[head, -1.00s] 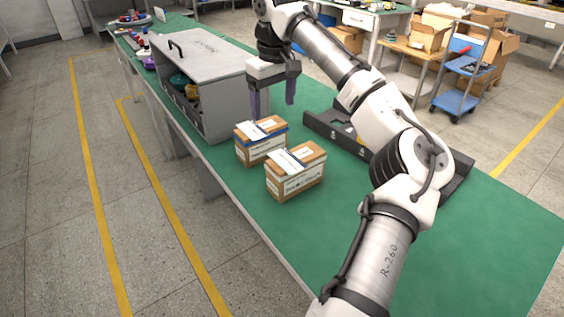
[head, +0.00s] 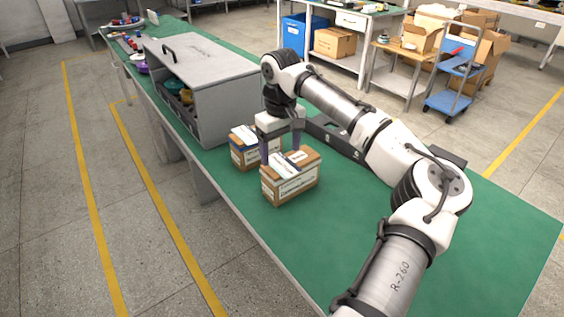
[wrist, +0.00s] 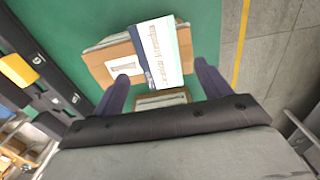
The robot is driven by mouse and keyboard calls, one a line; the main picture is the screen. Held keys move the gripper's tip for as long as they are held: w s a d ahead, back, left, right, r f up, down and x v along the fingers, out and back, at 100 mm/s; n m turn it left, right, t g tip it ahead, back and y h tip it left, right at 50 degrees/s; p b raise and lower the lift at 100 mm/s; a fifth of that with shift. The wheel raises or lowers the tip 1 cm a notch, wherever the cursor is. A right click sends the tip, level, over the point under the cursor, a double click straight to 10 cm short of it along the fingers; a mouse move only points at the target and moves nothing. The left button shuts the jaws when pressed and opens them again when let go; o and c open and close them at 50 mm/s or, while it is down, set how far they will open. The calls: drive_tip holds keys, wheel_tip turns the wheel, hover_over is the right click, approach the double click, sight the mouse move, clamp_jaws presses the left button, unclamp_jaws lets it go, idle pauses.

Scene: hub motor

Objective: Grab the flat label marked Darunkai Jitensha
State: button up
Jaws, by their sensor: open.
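Two small cardboard boxes stand on the green bench: a near box (head: 290,187) and a far box (head: 240,153). A flat white label (head: 287,165) lies on top of the near box. In the wrist view this label (wrist: 160,50) has a dark blue stripe and printing too small to read, and it lies across the box top. My gripper (head: 281,156) is open and empty, pointing down above the boxes. In the wrist view its two fingers (wrist: 162,72) are apart, one on each side of the label's lower end. The far box's top is partly hidden.
A grey metal cabinet (head: 205,90) with a handle stands behind the boxes to the left. A dark metal tray (head: 335,137) lies to the right, partly behind my arm. The front right of the bench (head: 345,220) is clear.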

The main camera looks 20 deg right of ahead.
drive_tip(key=shift+f, duration=1.1)
drive_tip(key=c, duration=1)
drive_tip(key=shift+c, duration=0.2)
drive_tip(key=shift+r, duration=0.15)
